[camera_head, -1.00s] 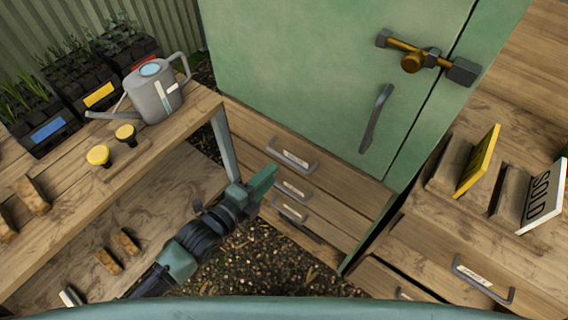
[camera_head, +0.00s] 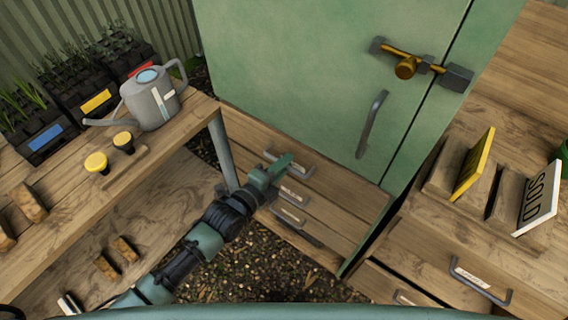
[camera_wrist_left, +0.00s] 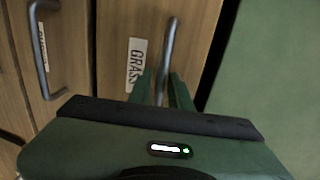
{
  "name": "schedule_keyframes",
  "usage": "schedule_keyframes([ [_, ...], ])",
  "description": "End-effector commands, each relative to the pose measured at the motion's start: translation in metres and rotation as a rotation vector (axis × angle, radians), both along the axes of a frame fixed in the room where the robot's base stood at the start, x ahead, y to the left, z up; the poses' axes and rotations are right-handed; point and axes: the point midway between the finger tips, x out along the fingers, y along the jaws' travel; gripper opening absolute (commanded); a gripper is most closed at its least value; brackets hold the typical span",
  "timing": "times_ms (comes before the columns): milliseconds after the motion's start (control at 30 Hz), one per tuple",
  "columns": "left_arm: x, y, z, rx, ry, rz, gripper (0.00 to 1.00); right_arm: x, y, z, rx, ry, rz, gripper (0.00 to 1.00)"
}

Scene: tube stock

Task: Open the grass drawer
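The grass drawer (camera_wrist_left: 120,20) is the top wooden drawer under the green cabinet, and its GRASS label (camera_wrist_left: 136,65) shows in the left wrist view. It looks closed. Its grey bar handle (camera_wrist_left: 170,40) runs between my left gripper's fingers in that view. My left gripper (camera_wrist_left: 160,82) is open, with a gap between its fingers and the handle. In the head view my left gripper (camera_head: 284,162) is at the top drawer's handle (camera_head: 305,168) and hides part of it and the label. My right gripper is not in view.
Lower drawers with similar handles (camera_head: 288,217) sit below. The green cabinet (camera_head: 290,70) with its latch (camera_head: 408,65) stands above. A bench with a watering can (camera_head: 152,100) is left. A counter with a SOLD sign (camera_head: 540,198) is right. Gravel (camera_head: 265,265) covers the floor.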

Motion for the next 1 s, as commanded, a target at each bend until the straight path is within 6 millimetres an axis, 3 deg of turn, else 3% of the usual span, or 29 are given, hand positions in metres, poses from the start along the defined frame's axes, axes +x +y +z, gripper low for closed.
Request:
schedule_keyframes([
  [1000,-0.0002,0.0005,-0.0005,0.001,0.001,0.001,0.0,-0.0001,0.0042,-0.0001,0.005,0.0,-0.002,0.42],
])
